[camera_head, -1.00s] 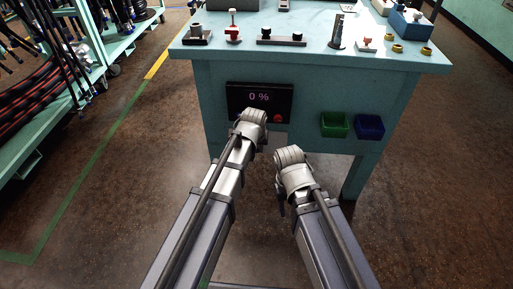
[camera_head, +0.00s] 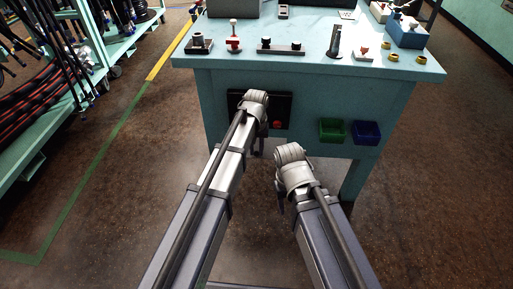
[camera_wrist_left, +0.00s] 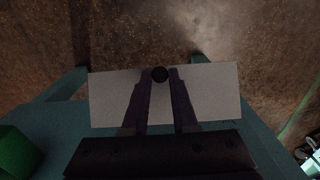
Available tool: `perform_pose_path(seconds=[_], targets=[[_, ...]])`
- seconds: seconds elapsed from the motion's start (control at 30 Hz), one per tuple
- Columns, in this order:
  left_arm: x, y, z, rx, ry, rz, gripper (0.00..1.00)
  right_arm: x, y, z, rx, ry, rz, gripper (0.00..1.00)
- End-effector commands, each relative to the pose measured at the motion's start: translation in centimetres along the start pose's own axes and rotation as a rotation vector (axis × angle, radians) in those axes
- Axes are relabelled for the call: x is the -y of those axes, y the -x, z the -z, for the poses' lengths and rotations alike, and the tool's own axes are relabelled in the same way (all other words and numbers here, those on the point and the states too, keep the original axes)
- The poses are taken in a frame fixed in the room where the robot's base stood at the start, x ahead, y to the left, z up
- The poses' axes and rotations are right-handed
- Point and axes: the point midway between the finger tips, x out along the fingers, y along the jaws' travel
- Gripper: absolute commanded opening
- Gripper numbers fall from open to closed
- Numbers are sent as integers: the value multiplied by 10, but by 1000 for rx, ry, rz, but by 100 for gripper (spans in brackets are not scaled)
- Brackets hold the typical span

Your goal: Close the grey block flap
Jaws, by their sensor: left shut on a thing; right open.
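In the left wrist view, a light grey rectangular plate (camera_wrist_left: 214,92), which looks like the grey flap, lies across the middle with a small dark round knob (camera_wrist_left: 160,73) at its far edge. My left gripper (camera_wrist_left: 160,78) has one finger on each side of the knob and is shut on it. In the head view my left gripper (camera_head: 257,146) hangs in front of the teal bench's front panel; its fingers are small and dark there, and I cannot make out the flap. My right gripper (camera_head: 281,205) points down, apart from the bench, its fingers mostly hidden by its wrist.
The teal bench (camera_head: 300,72) carries several fittings on top. A black display panel (camera_head: 284,100) with a red button, a green bin (camera_head: 332,130) and a blue bin (camera_head: 366,132) are on its front. Hose racks stand at left; the brown floor between is clear.

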Motion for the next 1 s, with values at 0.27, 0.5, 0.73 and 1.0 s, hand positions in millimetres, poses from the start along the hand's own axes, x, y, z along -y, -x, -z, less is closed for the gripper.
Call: perform_pose_path(seconds=[0.27,0.5,0.73,1.0], targets=[[-1,11,3,161,0,0,0,-1,9,0,0,0,1,50],[0,16,3,228,0,0,0,-1,11,-1,0,0,1,50],[0,17,2,245,0,0,0,-1,11,-1,0,0,1,50],[0,17,2,244,0,0,0,-1,11,-1,0,0,1,50]])
